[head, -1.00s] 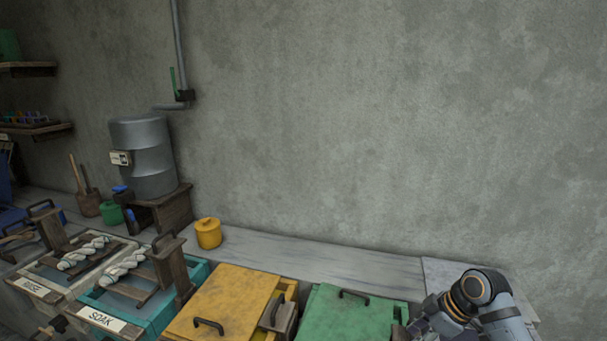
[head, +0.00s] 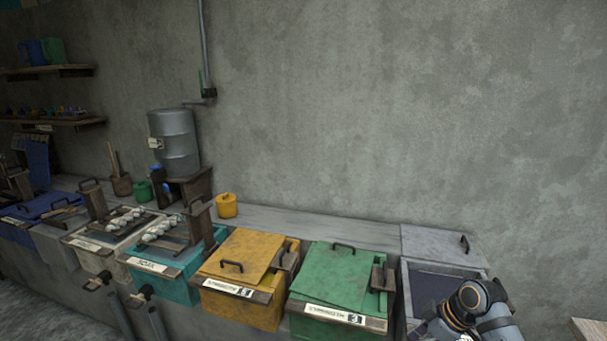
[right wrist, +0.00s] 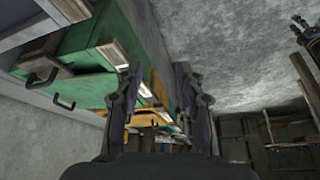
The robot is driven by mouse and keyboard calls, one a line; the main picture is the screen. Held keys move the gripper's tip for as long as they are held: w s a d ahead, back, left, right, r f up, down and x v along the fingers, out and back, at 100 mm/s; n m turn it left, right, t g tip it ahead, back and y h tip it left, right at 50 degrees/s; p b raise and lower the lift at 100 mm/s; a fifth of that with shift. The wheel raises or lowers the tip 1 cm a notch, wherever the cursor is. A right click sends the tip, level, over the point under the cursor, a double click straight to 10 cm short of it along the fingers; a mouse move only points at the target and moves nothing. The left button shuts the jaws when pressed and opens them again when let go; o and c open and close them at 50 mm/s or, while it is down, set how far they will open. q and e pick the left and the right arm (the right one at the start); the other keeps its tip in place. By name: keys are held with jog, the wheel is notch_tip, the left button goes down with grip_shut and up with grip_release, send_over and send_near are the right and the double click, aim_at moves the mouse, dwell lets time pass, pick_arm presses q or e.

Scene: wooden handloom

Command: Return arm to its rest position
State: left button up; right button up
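My right arm (head: 475,305) shows at the bottom right of the head view, in front of the grey vat. Its joint is bent and its gripper end is mostly cut off by the lower edge. In the right wrist view my right gripper (right wrist: 158,85) has its two dark fingers apart with nothing between them. The green vat (right wrist: 105,45) lies beyond the fingers at the upper left, apart from them.
A row of vats runs along the wall: teal (head: 175,288), yellow (head: 240,308), green (head: 335,275) and grey (head: 438,288). White twisted skeins (head: 160,229) lie on racks over the left vats. A yellow pot (head: 227,206) stands on the back ledge. A wooden edge (head: 590,331) shows at lower right.

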jog(key=s+d+f+m+h, duration=0.1)
jog(key=s+d+f+m, duration=0.15)
jog(key=f, duration=0.75)
jog(key=s+d+f+m+h, duration=0.1)
jog(key=s+f+m, duration=0.2)
jog(key=f, duration=0.7)
jog(key=s+d+f+m+h, duration=0.1)
jog(key=s+d+f+m, duration=0.15)
jog(key=f, duration=0.75)
pick_arm(q)
jog(key=shift+w, duration=0.55)
pick_arm(e)
jog(key=s+a+f+m, duration=0.1)
jog(key=s+f, duration=0.5)
jog(key=s, duration=0.5)
jog(key=s+a+f+m+g+h, duration=0.1)
jog(key=s+a+f, duration=0.1)
jog(key=s+f, duration=0.4)
jog(key=s+a+f+m+h, duration=0.1)
jog(key=s+f, duration=0.5)
jog(key=s, duration=1)
jog(key=shift+a+f+g, duration=0.15)
jog(key=shift+a+g, duration=0.15)
jog(key=shift+a, duration=0.45)
